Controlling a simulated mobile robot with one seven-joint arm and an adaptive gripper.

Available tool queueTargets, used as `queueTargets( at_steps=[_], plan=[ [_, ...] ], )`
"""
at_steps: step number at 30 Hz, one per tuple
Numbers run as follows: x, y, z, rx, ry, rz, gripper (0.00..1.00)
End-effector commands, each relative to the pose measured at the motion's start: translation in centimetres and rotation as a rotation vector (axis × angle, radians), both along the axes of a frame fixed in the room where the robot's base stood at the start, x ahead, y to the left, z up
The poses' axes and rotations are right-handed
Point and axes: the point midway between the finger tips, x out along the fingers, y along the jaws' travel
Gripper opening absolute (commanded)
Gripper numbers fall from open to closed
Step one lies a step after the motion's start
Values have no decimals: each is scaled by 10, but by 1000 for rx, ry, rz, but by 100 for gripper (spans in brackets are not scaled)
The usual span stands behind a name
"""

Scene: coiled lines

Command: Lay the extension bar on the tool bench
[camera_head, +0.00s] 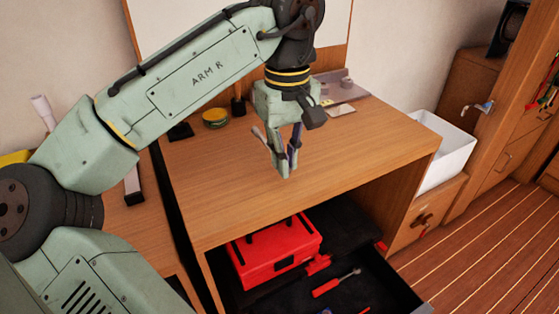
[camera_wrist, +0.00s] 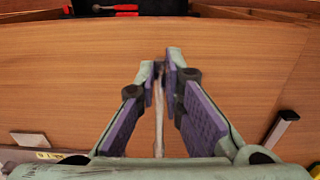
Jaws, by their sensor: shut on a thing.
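The tool bench (camera_head: 330,170) has a bare wooden top, which also fills much of the wrist view (camera_wrist: 60,80). My gripper (camera_head: 287,168) points down over the middle of the bench top. In the wrist view my gripper (camera_wrist: 162,72) has its fingertips closed together on a thin, pale metal rod, which I take to be the extension bar (camera_wrist: 159,120). The rod runs from the fingertips back toward the palm. In the head view a pale end of the bar (camera_head: 258,133) sticks out left of the fingers. I cannot tell whether the bar touches the bench.
A yellow-green tin (camera_head: 215,117) and a grey tray (camera_head: 340,88) stand along the bench's back. Below, an open drawer (camera_head: 395,285) holds a red toolbox (camera_head: 275,252) and a red-handled screwdriver (camera_head: 335,284). A white basin (camera_head: 445,150) is at right. The bench top's front is clear.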

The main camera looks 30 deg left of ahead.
Motion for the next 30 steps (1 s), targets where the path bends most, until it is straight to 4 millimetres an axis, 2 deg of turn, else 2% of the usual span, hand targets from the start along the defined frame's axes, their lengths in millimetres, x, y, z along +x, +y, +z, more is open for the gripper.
queueTargets(
  at_steps=[6,9,13,26,27,30],
  plan=[
    [6,20,0,-1,1,3,0],
    [5,19,-19,2,3,-1,0],
    [5,18,-33,1,0,-1,0],
    [6,18,-41,-1,-1,-2,0],
    [6,18,-41,0,-1,-2,11],
    [6,18,-41,1,-1,-1,17]
  ],
)
